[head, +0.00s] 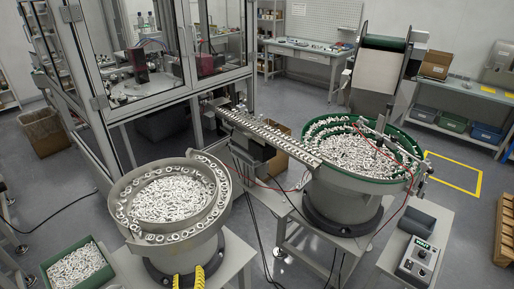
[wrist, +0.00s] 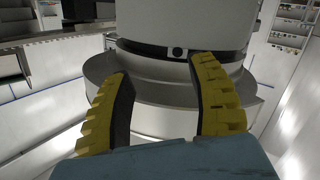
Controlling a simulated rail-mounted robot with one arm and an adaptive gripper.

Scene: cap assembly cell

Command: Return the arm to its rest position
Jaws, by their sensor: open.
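My gripper (head: 188,278) shows at the bottom of the head view as two yellow ribbed fingertips, in front of the base of the left vibratory bowl feeder (head: 205,250). In the wrist view my gripper (wrist: 163,100) has its two yellow fingers with dark inner pads spread well apart. Nothing is between them. Beyond them stands a grey round feeder base (wrist: 180,75); I cannot tell from the wrist view how close the fingers are to it. The rest of my arm is out of the head view.
The left bowl (head: 118,185) and the green-lined right bowl (head: 411,165) hold many small white parts. A linear track (head: 270,137) runs from the right bowl to the framed enclosure (head: 90,100). A green bin (head: 48,272) is at lower left, a control box (head: 418,262) at lower right.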

